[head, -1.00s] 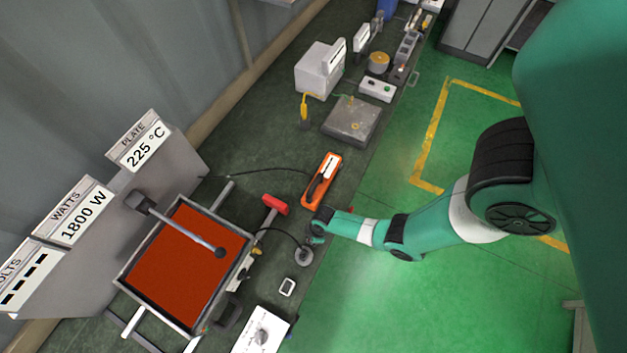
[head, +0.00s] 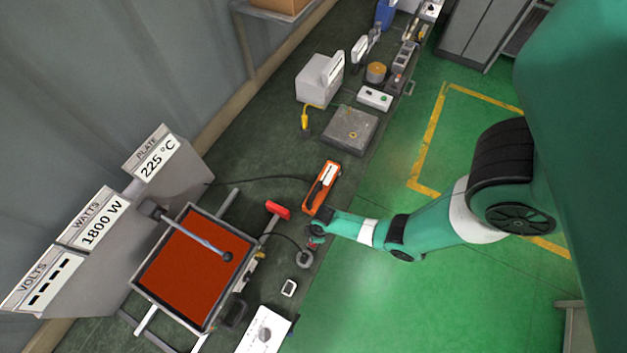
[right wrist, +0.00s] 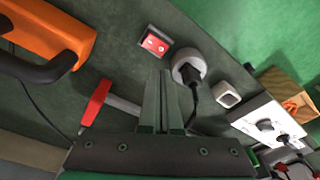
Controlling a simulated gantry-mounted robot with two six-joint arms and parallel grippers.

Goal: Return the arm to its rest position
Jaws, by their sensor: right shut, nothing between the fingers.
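My right arm (head: 433,232) reaches in from the right in the head view, out over the bench edge. Its gripper (head: 314,236) is small there, above the bench between the orange meter (head: 322,187) and a round grey socket (head: 304,259). In the right wrist view the two fingers (right wrist: 163,100) lie together, shut and empty. They point towards a small red rocker switch (right wrist: 153,42) and the socket with a black plug (right wrist: 187,72). They appear apart from both. My left gripper is in neither current view.
A red-orange heating plate (head: 190,272) in a metal frame stands left of the gripper, with display panels behind. A red-handled tool (head: 277,209) and a white knobbed box (head: 264,330) lie nearby. A grey slab (head: 350,129) stands farther back. Green floor (head: 370,300) is open right of the bench.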

